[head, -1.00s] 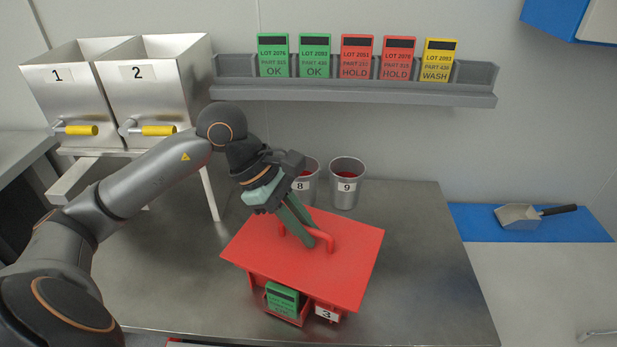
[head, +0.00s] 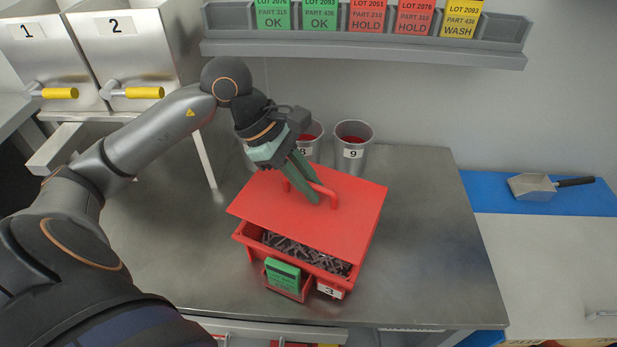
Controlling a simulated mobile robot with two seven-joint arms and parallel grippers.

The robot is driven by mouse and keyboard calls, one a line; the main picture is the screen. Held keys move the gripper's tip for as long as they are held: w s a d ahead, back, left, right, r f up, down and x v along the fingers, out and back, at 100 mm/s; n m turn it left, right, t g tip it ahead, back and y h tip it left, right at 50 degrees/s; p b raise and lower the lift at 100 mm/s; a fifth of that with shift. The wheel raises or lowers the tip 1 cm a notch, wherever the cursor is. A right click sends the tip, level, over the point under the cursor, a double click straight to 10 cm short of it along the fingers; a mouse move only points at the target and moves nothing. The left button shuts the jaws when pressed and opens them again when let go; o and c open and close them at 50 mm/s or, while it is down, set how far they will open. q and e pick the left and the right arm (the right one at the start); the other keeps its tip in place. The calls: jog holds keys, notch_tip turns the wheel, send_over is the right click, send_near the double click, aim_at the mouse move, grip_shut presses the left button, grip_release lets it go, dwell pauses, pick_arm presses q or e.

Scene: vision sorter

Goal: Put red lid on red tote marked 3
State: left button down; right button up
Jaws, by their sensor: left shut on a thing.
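The red lid (head: 270,213) is a flat plate with a red bar handle. My left gripper (head: 318,197) is shut on the handle and holds the lid over the back part of the red tote. The lid looks tilted, with its front edge raised and set back. The red tote marked 3 (head: 345,284) stands on the metal table. Its front part is uncovered and shows many small dark metal pieces inside. A green card (head: 283,275) sits in a holder on the tote's front, beside the number label. My right gripper is not in view.
Metal cups 8 (head: 310,143) and 9 (head: 352,148) stand close behind the lid. Hoppers 1 and 2 (head: 127,55) are at the back left. A grey card rack (head: 370,50) hangs on the wall. The metal table (head: 425,240) is clear on the right. A scoop (head: 533,187) lies on a blue mat.

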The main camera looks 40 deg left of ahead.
aim_at(301, 197)
pick_arm(q)
jog(key=shift+f+b, duration=0.85)
jog(key=shift+f, duration=1.1)
jog(key=shift+a+f+b, duration=0.1)
jog(key=shift+f+b, duration=0.3)
jog(key=shift+b, duration=0.05)
jog(key=shift+f+b, duration=0.4)
jog(key=shift+b, duration=0.15)
jog(key=shift+r, duration=0.1)
jog(key=shift+f+b, duration=0.4)
jog(key=shift+b, duration=0.45)
